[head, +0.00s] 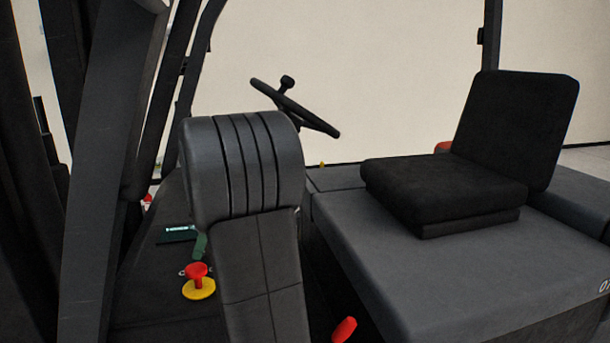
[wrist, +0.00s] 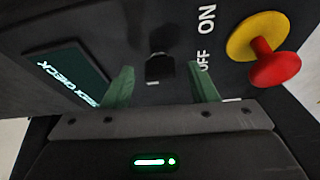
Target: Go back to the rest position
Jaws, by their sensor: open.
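In the wrist view my gripper (wrist: 161,84) is open, its two green fingers apart with nothing held between them. It faces a dark control panel (wrist: 128,40). A small dark switch or key slot (wrist: 160,68) shows between the fingers, beside the white ON and OFF lettering. I cannot tell whether a finger touches the panel. In the head view only a bit of green finger (head: 200,246) shows beside my arm, close to the panel; the rest of the gripper is hidden.
A red knob on a yellow base (wrist: 262,50) is right of the fingers; it also shows in the head view (head: 198,281). A screen (wrist: 68,72) is at left. A steering wheel (head: 295,108), black seat (head: 450,190), red-tipped lever (head: 344,329) and dark frame post (head: 105,150) surround my arm.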

